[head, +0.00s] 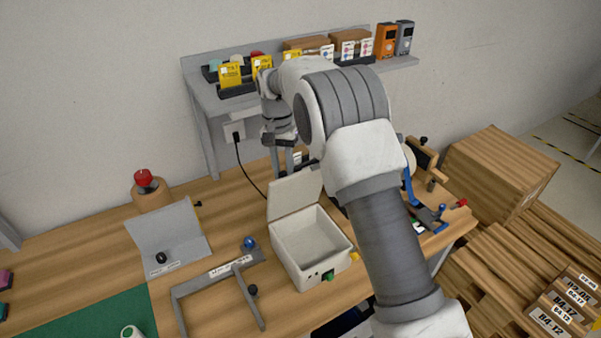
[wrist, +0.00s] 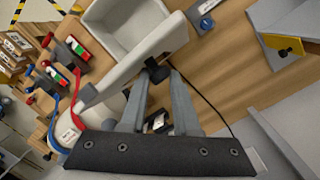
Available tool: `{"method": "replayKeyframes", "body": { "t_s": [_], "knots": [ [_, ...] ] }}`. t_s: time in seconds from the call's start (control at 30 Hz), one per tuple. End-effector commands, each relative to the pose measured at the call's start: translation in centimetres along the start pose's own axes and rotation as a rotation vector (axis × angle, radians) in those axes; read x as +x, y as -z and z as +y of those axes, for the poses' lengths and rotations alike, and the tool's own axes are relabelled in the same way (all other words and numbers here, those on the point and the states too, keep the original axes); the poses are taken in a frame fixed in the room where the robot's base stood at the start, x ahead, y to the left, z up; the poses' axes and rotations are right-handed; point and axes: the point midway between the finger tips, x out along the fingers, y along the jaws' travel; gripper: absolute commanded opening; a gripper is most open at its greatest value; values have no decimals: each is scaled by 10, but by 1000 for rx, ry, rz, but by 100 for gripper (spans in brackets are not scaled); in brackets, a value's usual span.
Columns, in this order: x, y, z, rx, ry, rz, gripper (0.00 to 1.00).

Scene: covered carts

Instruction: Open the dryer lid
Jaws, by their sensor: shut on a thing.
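The dryer is a white box (head: 310,249) on the wooden bench, with a green button on its front. Its inside shows open and empty in the head view. Its lid (head: 294,192) stands raised and tilted at the back edge. In the wrist view the lid (wrist: 135,66) shows edge-on beside the open box (wrist: 124,24). My gripper (wrist: 157,78) is shut on the lid's black knob (wrist: 157,70), on the lid's outer side. In the head view my gripper (head: 288,166) is behind the lid, and the knob is hidden there.
A grey frame (head: 180,296) with a blue knob and a grey slanted cover (head: 168,237) stand left of the dryer. A shelf (head: 205,96) with boxes is behind. Blue and red fixtures (head: 430,215) are at the right. My arm covers the bench right of the dryer.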

Motion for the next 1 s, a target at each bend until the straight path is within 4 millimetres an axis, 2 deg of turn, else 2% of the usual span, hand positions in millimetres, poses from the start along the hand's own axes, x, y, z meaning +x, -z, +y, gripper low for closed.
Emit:
{"method": "replayKeyframes", "body": {
  "t_s": [0.03, 0.3, 1.0],
  "knots": [
    [4, -1, -14, -11, 3, -13, 0],
    [6, 18, -35, -10, 1, -17, 0],
    [13, 39, -58, -11, -1, -21, 0]
  ]
}}
